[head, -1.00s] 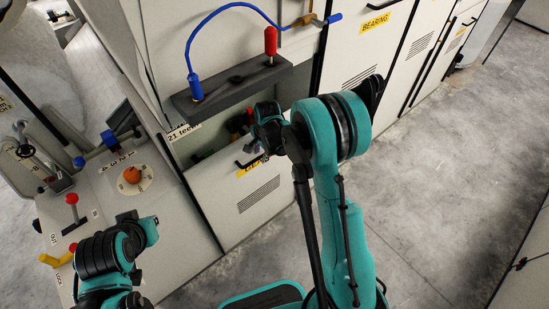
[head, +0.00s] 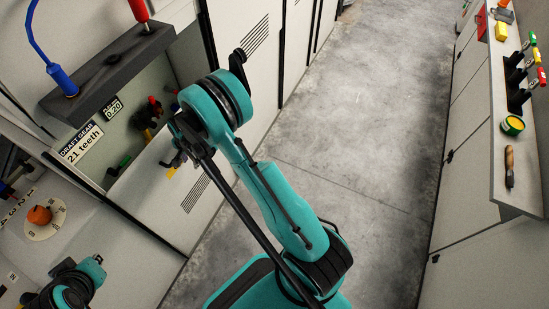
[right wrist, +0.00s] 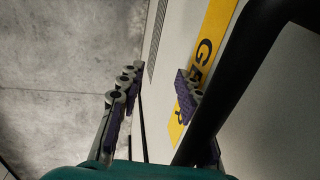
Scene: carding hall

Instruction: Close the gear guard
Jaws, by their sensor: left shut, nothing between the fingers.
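The gear guard (head: 150,197) is a pale panel with vent slots and a yellow label. The recess (head: 125,135) above its upper edge shows uncovered, with dark, red and green parts inside. My right gripper (head: 178,160) is at the guard's label and handle, partly hidden by my arm. In the right wrist view my right gripper (right wrist: 155,95) is open, one finger against the floor view, the other over the yellow label (right wrist: 205,55). The black handle (right wrist: 240,75) passes close beside that finger; contact is unclear. My left gripper (head: 92,268) is shut and empty at lower left.
A dark shelf (head: 105,75) with a red and a blue fitting juts out above the recess. A control panel with an orange knob (head: 40,214) is at left. A side bench (head: 497,120) with tools stands at right. The aisle floor (head: 350,130) is clear.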

